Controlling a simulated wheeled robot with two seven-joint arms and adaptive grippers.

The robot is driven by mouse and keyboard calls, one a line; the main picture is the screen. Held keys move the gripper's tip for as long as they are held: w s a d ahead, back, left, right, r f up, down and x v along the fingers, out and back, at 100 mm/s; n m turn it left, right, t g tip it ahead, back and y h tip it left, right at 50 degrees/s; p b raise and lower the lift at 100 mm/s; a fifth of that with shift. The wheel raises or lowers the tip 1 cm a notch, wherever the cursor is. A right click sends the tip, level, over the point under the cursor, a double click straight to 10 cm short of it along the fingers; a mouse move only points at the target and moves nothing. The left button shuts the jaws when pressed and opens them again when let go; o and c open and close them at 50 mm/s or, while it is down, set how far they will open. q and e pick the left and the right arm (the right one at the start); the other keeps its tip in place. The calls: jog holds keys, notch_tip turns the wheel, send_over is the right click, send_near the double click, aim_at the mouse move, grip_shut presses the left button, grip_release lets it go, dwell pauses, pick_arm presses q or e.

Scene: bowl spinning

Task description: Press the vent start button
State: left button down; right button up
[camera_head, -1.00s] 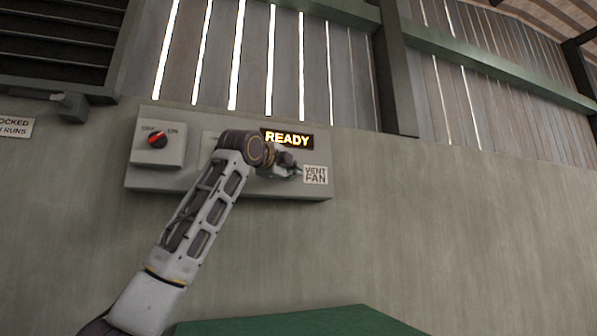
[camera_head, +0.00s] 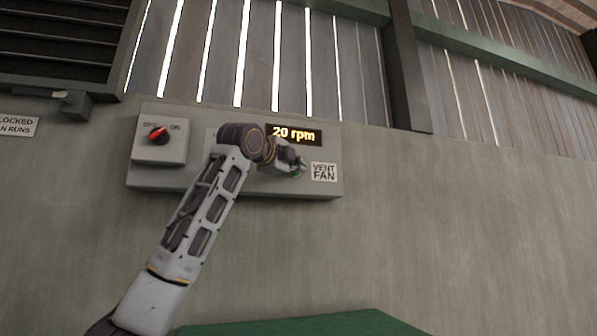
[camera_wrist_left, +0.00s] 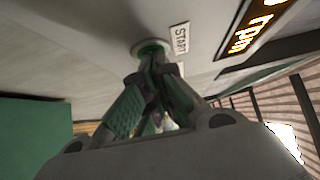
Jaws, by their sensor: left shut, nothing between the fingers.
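The vent fan panel (camera_head: 225,185) is a grey box on the wall, with a display (camera_head: 294,135) reading "20 rpm" and a "VENT FAN" label (camera_head: 324,172). My left gripper (camera_head: 301,166) is in front of the panel, below the display. In the left wrist view, the round green start button (camera_wrist_left: 150,47) sits beside a "START" label (camera_wrist_left: 180,39). The left gripper (camera_wrist_left: 152,55) is shut and empty, its fingertips at the button and covering part of it. They seem to touch it. The button is hidden behind my arm in the head view. My right gripper is not in view.
A selector box with a red knob (camera_head: 158,134) marked OFF and ON is at the panel's left. A dark louvre (camera_head: 60,45) and a small grey latch (camera_head: 75,103) are further left. A green surface (camera_head: 300,325) lies below. The wall to the right is bare.

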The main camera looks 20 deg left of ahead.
pick_arm(q)
jog(key=shift+s+a+f, duration=0.1)
jog(key=shift+a, duration=0.2)
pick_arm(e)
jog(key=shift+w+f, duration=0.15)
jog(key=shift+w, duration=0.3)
pick_arm(q)
jog(key=shift+s, duration=0.3)
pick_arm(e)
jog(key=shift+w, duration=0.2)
pick_arm(q)
jog(key=s+a, duration=0.1)
jog(key=s, duration=0.6)
jog(key=shift+s+a, duration=0.2)
jog(key=shift+s, duration=0.05)
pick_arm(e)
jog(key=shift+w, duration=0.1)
pick_arm(q)
jog(key=shift+a, duration=0.1)
dwell(0.4)
